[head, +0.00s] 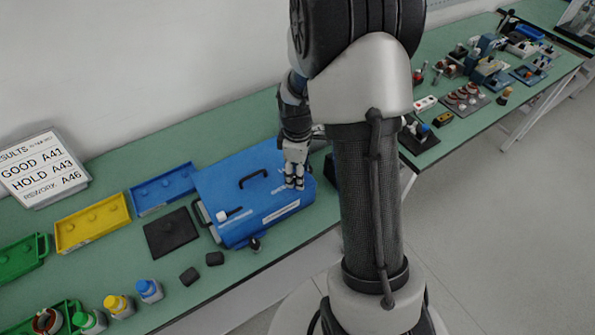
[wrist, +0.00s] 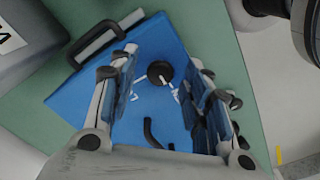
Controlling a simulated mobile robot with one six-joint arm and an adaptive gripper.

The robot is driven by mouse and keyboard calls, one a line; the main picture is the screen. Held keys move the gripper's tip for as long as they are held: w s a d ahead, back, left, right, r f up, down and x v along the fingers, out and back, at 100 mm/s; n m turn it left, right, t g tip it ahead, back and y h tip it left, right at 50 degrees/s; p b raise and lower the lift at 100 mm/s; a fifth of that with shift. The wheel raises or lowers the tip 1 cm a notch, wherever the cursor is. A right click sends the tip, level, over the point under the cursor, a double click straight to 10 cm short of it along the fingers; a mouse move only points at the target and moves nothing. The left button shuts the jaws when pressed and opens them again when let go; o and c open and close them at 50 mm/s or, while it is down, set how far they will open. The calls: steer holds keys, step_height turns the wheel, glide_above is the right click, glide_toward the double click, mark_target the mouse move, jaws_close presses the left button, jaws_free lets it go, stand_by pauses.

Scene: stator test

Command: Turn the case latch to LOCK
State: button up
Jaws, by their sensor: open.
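The blue case (head: 240,215) lies on the green bench, with a black carry handle (head: 254,178) on its lid. My gripper (head: 294,183) is over the right part of the case in the head view. In the wrist view, a round black knob (wrist: 160,72) with white markings beside it sits on the blue surface (wrist: 70,92); I take it as the latch. The open fingers of my gripper (wrist: 165,98) lie either side of the knob in the picture, with nothing seen held. The lettering is too small to read. My gripper hides the knob in the head view.
A black bent bar (wrist: 150,134) is near the fingers, and a grey-black handle (wrist: 97,42) sits at the case's edge. A dark mat (head: 170,233), yellow tray (head: 92,224) and blue tray (head: 163,190) lie to the left. Small bottles (head: 149,291) stand at the front.

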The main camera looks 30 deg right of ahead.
steer(key=shift+c, duration=0.3)
jaws_close()
steer(key=shift+m, duration=0.4)
steer(key=m+p, duration=0.1)
steer(key=m, duration=0.2)
steer(key=shift+m, duration=0.4)
steer(key=m, duration=0.4)
steer(key=shift+p, duration=0.35)
steer(key=m, duration=0.5)
steer(key=shift+p, duration=0.3)
steer(key=m, duration=0.4)
steer(key=shift+m, duration=0.3)
